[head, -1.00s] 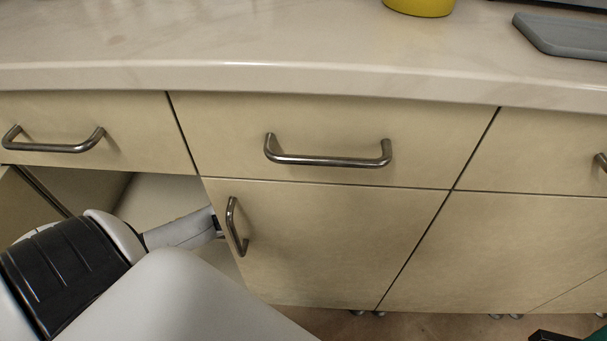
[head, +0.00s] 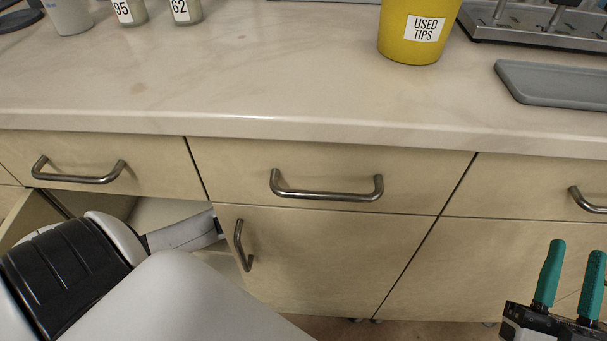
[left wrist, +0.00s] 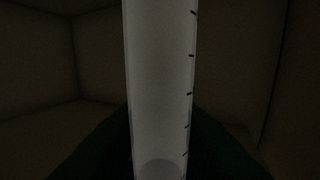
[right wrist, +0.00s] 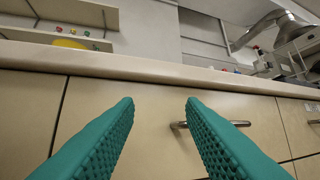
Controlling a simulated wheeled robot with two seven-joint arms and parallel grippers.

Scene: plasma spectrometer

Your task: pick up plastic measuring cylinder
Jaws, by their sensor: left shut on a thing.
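The plastic measuring cylinder (left wrist: 160,80) fills the middle of the left wrist view. It is pale and translucent, stands upright in that picture and has dark graduation marks along its right side. My left gripper (left wrist: 160,140) is shut on it; its dark green fingers show at both sides of the cylinder's lower part. In the head view my left arm reaches into the open cabinet at the left, and its gripper and the cylinder are hidden there. My right gripper (head: 569,280) is open and empty in front of the cabinets; its teal fingers also show in the right wrist view (right wrist: 160,110).
The cabinet's dark walls (left wrist: 40,60) surround the cylinder. A counter (head: 250,85) runs above the drawers. On it stand a yellow used-tips bin (head: 405,45), a grey tray (head: 550,85) and labelled bottles (head: 130,12). Drawer handles (head: 325,192) stick out.

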